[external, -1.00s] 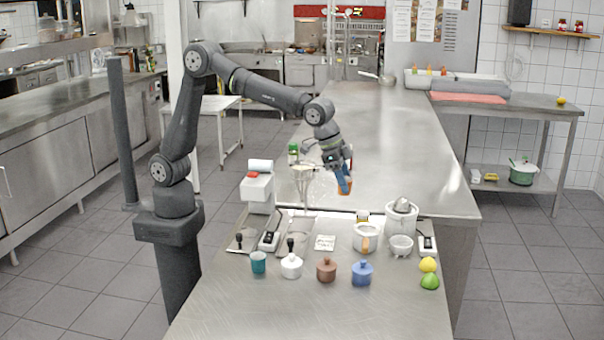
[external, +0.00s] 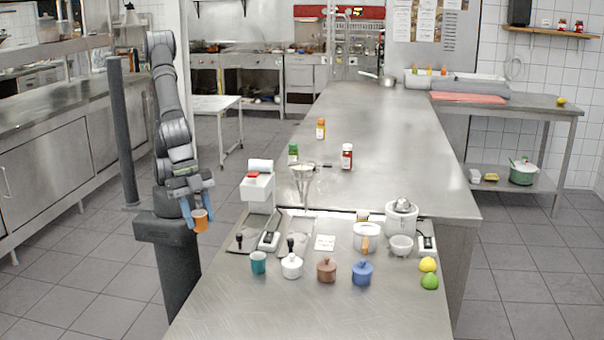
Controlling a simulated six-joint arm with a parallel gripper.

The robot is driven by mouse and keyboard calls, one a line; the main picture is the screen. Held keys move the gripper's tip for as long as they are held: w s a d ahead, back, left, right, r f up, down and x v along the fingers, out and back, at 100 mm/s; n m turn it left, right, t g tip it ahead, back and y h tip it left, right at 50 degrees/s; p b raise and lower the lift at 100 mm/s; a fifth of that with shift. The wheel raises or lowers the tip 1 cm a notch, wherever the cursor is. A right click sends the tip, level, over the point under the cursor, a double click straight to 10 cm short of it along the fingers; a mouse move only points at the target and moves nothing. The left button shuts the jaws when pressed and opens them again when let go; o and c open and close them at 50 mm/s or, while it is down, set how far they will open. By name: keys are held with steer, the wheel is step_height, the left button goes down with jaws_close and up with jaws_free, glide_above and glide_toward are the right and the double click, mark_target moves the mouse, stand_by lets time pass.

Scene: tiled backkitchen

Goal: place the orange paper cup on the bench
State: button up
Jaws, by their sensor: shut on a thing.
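The orange paper cup (external: 201,223) is held upright between the blue fingers of my gripper (external: 198,210), which points down. In the picture, cup and gripper are in front of my own base, left of the near steel worktop (external: 300,312). The cup appears clear of any surface. A long steel bench (external: 60,140) runs along the left wall, and another steel worktop (external: 400,130) stretches away behind the near one. The frames do not show which of these is the bench meant.
The near worktop holds a teal cup (external: 258,262), a white pot (external: 291,265), a brown pot (external: 326,269), a blue pot (external: 361,272), a lemon (external: 428,264) and a lime (external: 430,281). A juicer (external: 401,218) stands behind them. The near worktop's front is bare.

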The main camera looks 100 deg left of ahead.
steer(key=s+m, duration=0.1)
steer(key=s, duration=0.4)
steer(key=w+f, duration=0.2)
steer(key=w, duration=0.1)
steer(key=w+a+f, duration=0.1)
steer(key=w+f, duration=0.2)
steer(key=w, duration=0.1)
steer(key=w+a+f, duration=0.1)
steer(key=w+f, duration=0.1)
steer(key=w, duration=0.1)
steer(key=shift+w+f, duration=0.25)
steer(key=shift+f, duration=2.1)
steer(key=shift+f, duration=0.2)
steer(key=o, duration=1)
steer(key=shift+r, duration=0.1)
